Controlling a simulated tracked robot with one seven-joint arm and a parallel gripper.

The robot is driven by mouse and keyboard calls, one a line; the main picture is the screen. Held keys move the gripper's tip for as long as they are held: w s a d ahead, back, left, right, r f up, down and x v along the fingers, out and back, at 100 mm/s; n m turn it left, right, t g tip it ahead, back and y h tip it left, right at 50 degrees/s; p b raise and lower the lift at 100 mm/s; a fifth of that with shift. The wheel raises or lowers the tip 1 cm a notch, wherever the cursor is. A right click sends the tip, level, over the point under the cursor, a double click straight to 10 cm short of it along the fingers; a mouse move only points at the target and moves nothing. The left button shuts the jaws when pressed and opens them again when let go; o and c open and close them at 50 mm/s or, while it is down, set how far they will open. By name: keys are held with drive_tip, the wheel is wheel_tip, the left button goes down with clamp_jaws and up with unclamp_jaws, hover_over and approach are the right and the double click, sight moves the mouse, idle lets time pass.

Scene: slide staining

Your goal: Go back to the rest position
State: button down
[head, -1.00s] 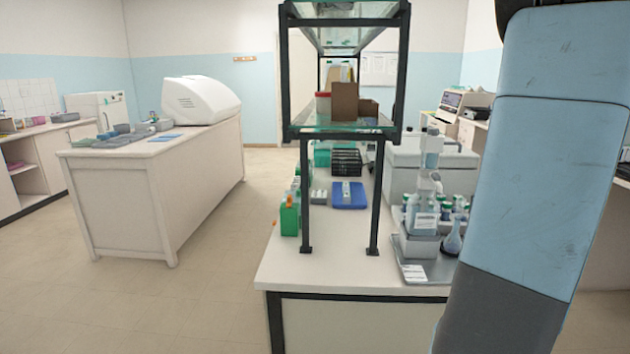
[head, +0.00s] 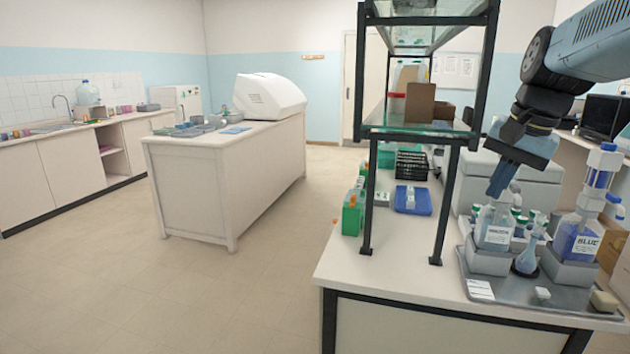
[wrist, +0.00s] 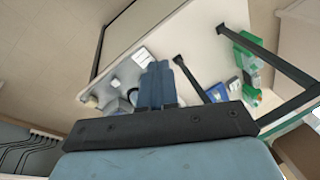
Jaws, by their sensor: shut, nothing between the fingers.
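My gripper (head: 497,187) hangs at the right of the head view, pointing down, above the metal tray (head: 500,300) on the near bench. Its fingers are together and empty in the wrist view (wrist: 160,82). In the head view the fingertips overlap a clear bottle with a white label (head: 495,237); I cannot tell whether they touch it.
A black-framed shelf (head: 452,205) rises left of my gripper. The floor (head: 200,270) at left is clear.

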drive_tip(key=s+a+f+n+t, duration=0.1)
drive_tip(key=s+a+f+n, duration=0.2)
drive_tip(key=a, duration=0.3)
drive_tip(key=s+a+f+n+t+h, duration=0.1)
drive_tip(key=s+a+f+n, duration=0.2)
drive_tip(key=a+n, duration=0.2)
drive_tip(key=shift+s+a+f+n+t, duration=0.15)
drive_tip(key=shift+a+f+n+t, duration=0.05)
drive_tip(key=shift+a+n+t, duration=0.25)
